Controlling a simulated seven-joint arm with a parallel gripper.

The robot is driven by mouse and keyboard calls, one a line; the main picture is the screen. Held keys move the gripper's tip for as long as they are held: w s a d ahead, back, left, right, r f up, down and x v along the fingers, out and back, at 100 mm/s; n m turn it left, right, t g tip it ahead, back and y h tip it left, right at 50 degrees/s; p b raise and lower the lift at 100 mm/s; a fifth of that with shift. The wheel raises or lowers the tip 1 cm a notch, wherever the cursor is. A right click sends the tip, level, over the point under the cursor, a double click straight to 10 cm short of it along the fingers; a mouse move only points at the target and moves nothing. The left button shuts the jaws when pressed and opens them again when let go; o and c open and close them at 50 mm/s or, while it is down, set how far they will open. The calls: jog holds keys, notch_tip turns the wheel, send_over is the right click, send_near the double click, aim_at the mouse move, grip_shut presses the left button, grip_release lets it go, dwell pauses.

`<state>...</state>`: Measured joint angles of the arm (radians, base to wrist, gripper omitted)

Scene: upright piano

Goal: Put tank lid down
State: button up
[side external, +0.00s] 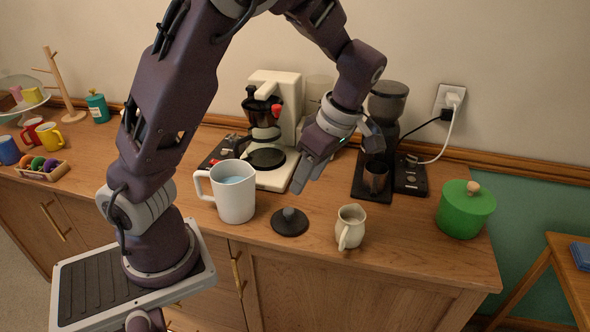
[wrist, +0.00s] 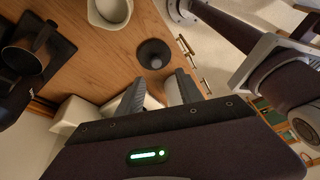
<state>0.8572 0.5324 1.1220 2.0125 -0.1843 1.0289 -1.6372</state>
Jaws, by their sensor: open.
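A black round disc with a short central knob, which looks like the tank lid (side external: 290,222), lies flat on the wooden counter. It also shows in the wrist view (wrist: 153,54). My gripper (side external: 310,178) is open and empty, above and behind the disc and apart from it. Its two fingers (wrist: 161,76) point down toward the counter. The white coffee maker (side external: 275,90) stands behind, to the left of my gripper. Its tank top is not clearly visible.
A white mug of water (side external: 236,203) stands left of the disc and a small cream pitcher (side external: 350,227) to its right. A black grinder (side external: 386,105) stands behind the pitcher. A green pot (side external: 464,212) stands at the right end. The counter's front edge is close to the disc.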

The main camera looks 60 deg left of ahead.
jog(key=s+d+r+m+t+h, duration=0.1)
jog(key=s+d+r+m+t, duration=0.1)
jog(key=s+r+m+t, duration=0.2)
jog(key=s+d+r+m+t+h, duration=0.2)
jog(key=s+r+m, duration=0.5)
jog(key=m, duration=1.1)
jog(key=s+d+t, duration=0.1)
jog(key=s+t, duration=0.1)
jog(key=s, duration=0.1)
jog(key=shift+s+m, duration=0.3)
jog(key=shift+m, duration=0.1)
jog(key=shift+r, duration=0.1)
